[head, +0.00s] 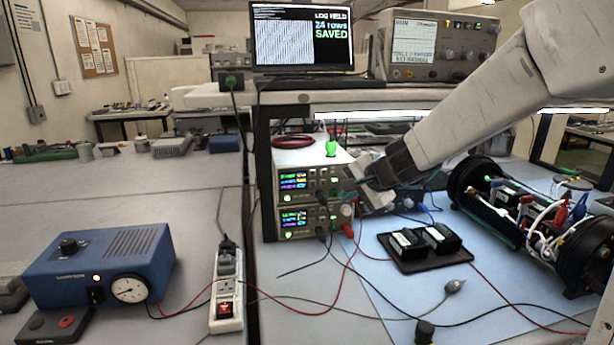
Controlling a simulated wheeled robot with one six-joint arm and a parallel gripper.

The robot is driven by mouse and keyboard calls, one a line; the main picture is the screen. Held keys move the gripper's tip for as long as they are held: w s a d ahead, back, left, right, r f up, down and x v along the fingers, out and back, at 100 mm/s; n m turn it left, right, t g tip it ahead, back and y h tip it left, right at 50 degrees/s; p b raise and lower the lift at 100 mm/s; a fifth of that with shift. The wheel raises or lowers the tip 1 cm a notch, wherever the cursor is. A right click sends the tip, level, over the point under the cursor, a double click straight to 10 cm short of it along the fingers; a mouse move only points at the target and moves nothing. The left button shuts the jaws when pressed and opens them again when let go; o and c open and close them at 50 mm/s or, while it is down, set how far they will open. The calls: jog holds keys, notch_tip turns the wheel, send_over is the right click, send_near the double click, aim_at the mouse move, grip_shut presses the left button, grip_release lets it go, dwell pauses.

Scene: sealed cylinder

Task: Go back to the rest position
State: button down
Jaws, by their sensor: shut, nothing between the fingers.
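My gripper (358,190) is at the end of the pale arm that reaches in from the upper right. It is shut and empty, close to the front right side of two stacked power supplies (297,180) with lit displays. I cannot tell whether it touches them. The open-framed cylinder (510,215) lies on the blue mat (390,290) at the right, with coloured wires and clips inside. The gripper is to the left of the cylinder and apart from it.
A black tray (425,262) with two dark blocks sits below my gripper. Red and black leads cross the mat. A shelf (300,98) holds a monitor (302,38) and an instrument (432,45). A blue pump box (100,263) and power strip (227,295) stand left.

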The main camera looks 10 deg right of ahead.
jog(key=s+a+f+n+g+y, duration=0.1)
jog(key=s+a+n+g, duration=0.15)
jog(key=s, duration=0.45)
jog(key=s+a+f+n+g+y, duration=0.1)
jog(key=s+a+n+g, duration=0.15)
jog(key=s, duration=0.45)
jog(key=s+d+r+n+g+h, duration=0.1)
jog(key=s+d+n+h, duration=0.2)
jog(key=s, duration=0.8)
jog(key=s+d+r+n+g+h, duration=0.1)
jog(key=s+d+r+n+h, duration=0.1)
jog(key=s, duration=0.9)
jog(key=d+n, duration=0.1)
jog(key=d, duration=0.1)
jog(key=shift+d+g+h, duration=0.3)
jog(key=shift+d+h, duration=0.05)
jog(key=shift+h, duration=0.05)
